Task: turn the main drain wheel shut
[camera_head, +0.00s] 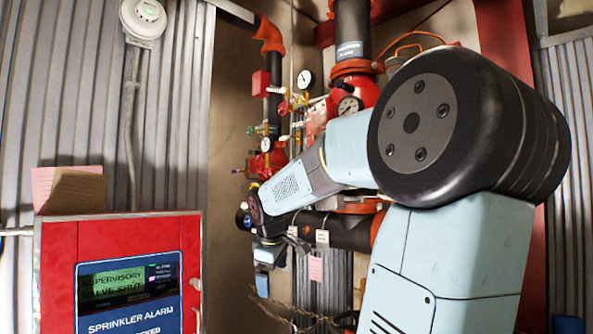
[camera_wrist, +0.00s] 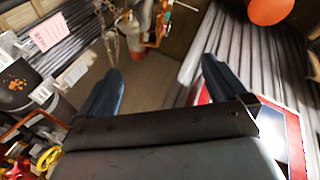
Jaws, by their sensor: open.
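My gripper (camera_wrist: 160,66) is open in the wrist view, its two dark fingers spread apart with nothing between them. In the head view my gripper (camera_head: 270,252) is small and partly hidden at the end of my arm, beside the lower pipework. A yellow handwheel (camera_wrist: 48,158) shows at the lower left of the wrist view, outside the fingers and apart from them. A red handwheel (camera_wrist: 14,172) is cut off at the corner near it. I cannot tell which wheel is the main drain wheel. My arm hides part of the riser in the head view.
A red alarm panel (camera_head: 60,270) stands at lower left, its screen (camera_head: 128,281) reading "SUPERVISORY VALVE SHUT". The riser pipe (camera_head: 352,30) has gauges, including one (camera_head: 349,106), and small valves around it. Paper tags (camera_wrist: 48,32) hang near the pipework. Floor (camera_wrist: 150,95) shows between my fingers.

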